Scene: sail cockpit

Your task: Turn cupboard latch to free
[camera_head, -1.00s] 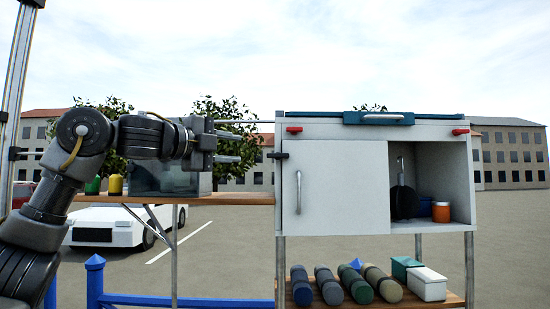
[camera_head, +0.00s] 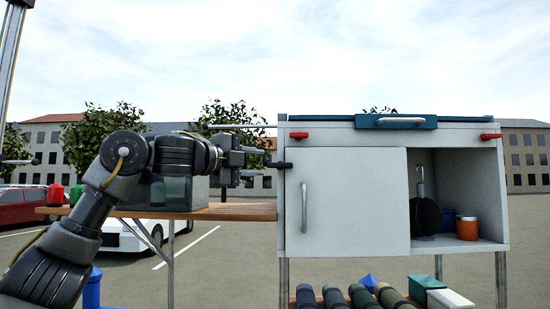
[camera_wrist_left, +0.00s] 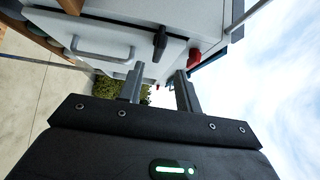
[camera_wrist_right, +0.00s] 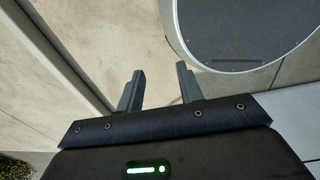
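The white cupboard (camera_head: 350,200) has a closed-over front door panel with a grey bar handle (camera_head: 304,207). A black latch (camera_head: 281,165) sits at the panel's upper left edge and points sideways in the head view. The latch (camera_wrist_left: 160,42) also shows in the left wrist view, ahead of the fingertips. My left gripper (camera_head: 259,161) is open and empty, just left of the latch and apart from it. Its two fingers (camera_wrist_left: 158,82) stand apart in the left wrist view. My right gripper (camera_wrist_right: 159,82) is open and empty, outside the head view.
Red catches (camera_head: 299,135) (camera_head: 490,136) sit on the cupboard's top front edge, below a teal lid (camera_head: 396,121). A wooden shelf (camera_head: 240,212) with a glassy box runs left of the cupboard. Rolled bundles (camera_head: 333,297) lie below. A round dark-topped object (camera_wrist_right: 245,30) is near my right gripper.

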